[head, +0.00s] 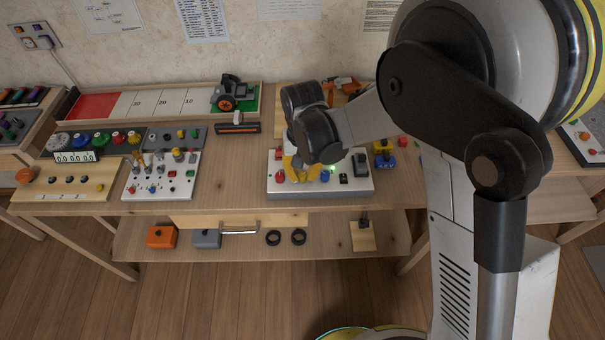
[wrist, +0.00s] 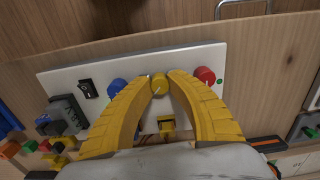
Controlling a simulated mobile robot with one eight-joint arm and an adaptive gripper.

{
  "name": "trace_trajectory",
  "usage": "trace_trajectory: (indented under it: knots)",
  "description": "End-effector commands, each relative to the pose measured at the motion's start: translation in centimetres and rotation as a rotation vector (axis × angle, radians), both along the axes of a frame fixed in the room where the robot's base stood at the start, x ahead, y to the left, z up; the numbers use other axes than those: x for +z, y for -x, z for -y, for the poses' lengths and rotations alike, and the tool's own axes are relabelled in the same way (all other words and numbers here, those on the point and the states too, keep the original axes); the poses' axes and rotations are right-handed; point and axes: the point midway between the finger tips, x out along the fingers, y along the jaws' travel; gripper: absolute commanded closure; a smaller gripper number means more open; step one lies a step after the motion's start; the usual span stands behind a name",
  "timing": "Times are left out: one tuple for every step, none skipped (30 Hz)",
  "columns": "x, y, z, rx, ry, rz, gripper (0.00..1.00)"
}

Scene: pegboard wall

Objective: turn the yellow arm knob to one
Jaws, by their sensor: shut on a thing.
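The yellow arm knob (wrist: 159,87) sits on a white control panel (wrist: 62,78), between a blue knob (wrist: 116,86) on the left and a red knob (wrist: 205,75) on the right in the wrist view. My gripper (wrist: 160,80) has its two yellow fingers shut on the yellow knob, one on each side. In the head view my gripper (head: 299,171) reaches down onto the panel (head: 318,190) and hides the yellow knob. I cannot read the knob's setting or any scale around it.
A yellow block-like part (wrist: 167,126) stands between my fingers, behind the knob. A black rocker switch (wrist: 87,89) is on the panel's left in the wrist view. Another white panel (head: 133,187) with small switches stands left on the wooden bench (head: 235,180).

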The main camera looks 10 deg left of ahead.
Motion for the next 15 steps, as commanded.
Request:
trace_trajectory:
  knots:
    - [-0.01,0.01,0.0,-0.014,0.0,0.0,1.0]
    - [-0.01,0.01,0.0,-0.022,0.0,0.0,1.0]
    - [-0.01,0.01,0.0,-0.031,0.0,0.0,1.0]
    - [-0.01,0.01,0.0,-0.036,0.0,0.0,1.0]
    - [-0.01,0.01,0.0,-0.041,0.0,0.0,1.0]
    - [-0.01,0.01,0.0,-0.047,0.0,0.0,1.0]
    - [-0.01,0.01,0.0,-0.05,0.0,0.0,1.0]
    - [-0.01,0.01,0.0,-0.053,0.0,0.0,1.0]
    - [-0.01,0.01,0.0,-0.055,0.0,0.0,1.0]
    - [-0.01,0.01,0.0,-0.056,0.0,0.0,1.0]
    - [-0.01,0.01,0.0,-0.056,0.0,0.0,1.0]
    - [-0.01,0.01,0.0,-0.057,0.0,0.0,1.0]
    - [-0.01,0.01,0.0,-0.057,0.0,0.0,1.0]
    - [-0.01,0.01,0.0,-0.057,0.0,0.0,1.0]
    - [-0.01,0.01,0.0,-0.056,0.0,0.0,1.0]
